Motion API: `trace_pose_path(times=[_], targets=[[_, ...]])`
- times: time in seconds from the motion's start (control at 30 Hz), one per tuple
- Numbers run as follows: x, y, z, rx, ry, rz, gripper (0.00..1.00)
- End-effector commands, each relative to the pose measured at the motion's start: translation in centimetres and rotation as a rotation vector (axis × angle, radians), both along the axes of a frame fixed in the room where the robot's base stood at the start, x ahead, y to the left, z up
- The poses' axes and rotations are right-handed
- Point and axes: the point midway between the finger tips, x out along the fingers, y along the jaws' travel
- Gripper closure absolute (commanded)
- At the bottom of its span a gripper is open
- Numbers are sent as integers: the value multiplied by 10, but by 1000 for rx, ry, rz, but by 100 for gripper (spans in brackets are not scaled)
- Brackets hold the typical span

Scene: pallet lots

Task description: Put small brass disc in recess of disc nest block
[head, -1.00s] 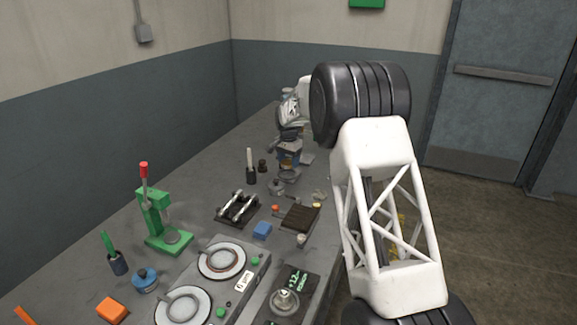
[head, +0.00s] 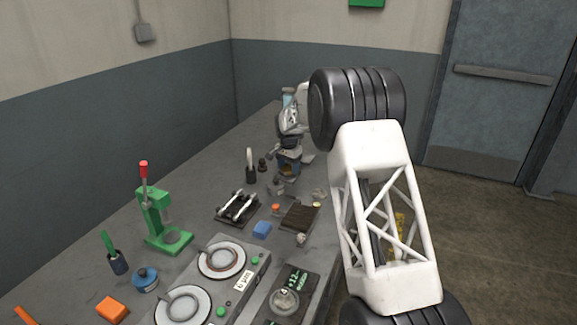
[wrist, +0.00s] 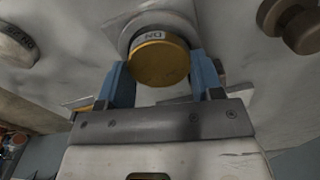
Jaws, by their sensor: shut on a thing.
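In the wrist view my gripper (wrist: 162,76) has its two blue fingers shut on a small brass disc (wrist: 158,62), whose flat round face is toward the camera. Behind the disc is a pale grey piece with a rounded edge and a dark-lettered label; I cannot tell for sure whether it is the disc nest block. The disc hides any recess there, and contact between the two cannot be judged. In the head view my gripper (head: 289,166) is small, above the far part of the bench, and the disc cannot be made out.
A dark upright tool (head: 250,170) stands left of my gripper.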

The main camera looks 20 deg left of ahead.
Motion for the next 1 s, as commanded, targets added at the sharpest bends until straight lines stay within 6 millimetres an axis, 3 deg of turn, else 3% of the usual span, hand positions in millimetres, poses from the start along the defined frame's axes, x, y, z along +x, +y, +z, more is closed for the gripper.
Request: trace_pose_path(times=[0.27,0.3,0.47,1.0], targets=[[0,0,-3,1,-1,0,74],[0,0,-3,0,0,0,38],[0,0,-3,0,0,0,14],[0,0,7,1,-1,0,14]])
